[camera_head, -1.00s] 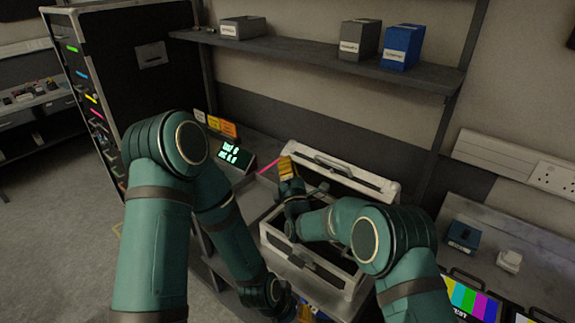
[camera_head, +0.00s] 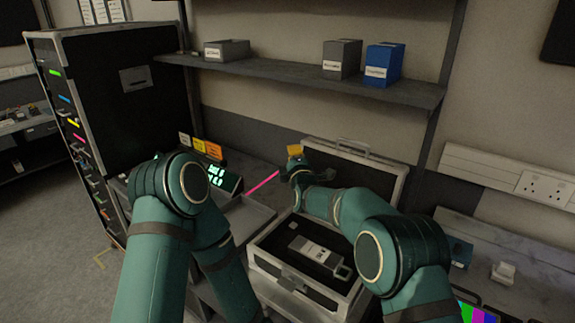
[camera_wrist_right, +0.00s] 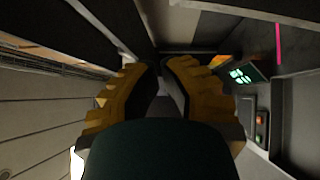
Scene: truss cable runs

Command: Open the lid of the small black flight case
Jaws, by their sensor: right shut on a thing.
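The small black flight case (camera_head: 270,262) has pale metal edges and stands on the bench in the head view. Its lid (camera_head: 362,172) is raised, upright or leaning back at the rear, with its dark inside facing me. My right gripper (camera_head: 293,152) is shut at the lid's left edge. In the right wrist view, the yellow fingers of my right gripper (camera_wrist_right: 158,75) close on a dark edge, which looks like the lid's. My right forearm crosses in front of the lid and hides part of it.
A grey device (camera_head: 318,250) lies inside the case. To the left are a grey tray (camera_head: 250,218), a pink cable (camera_head: 263,184) and a box with a green display (camera_head: 222,178). A shelf (camera_head: 290,81) with boxes runs above. A tall black rack (camera_head: 130,125) stands left.

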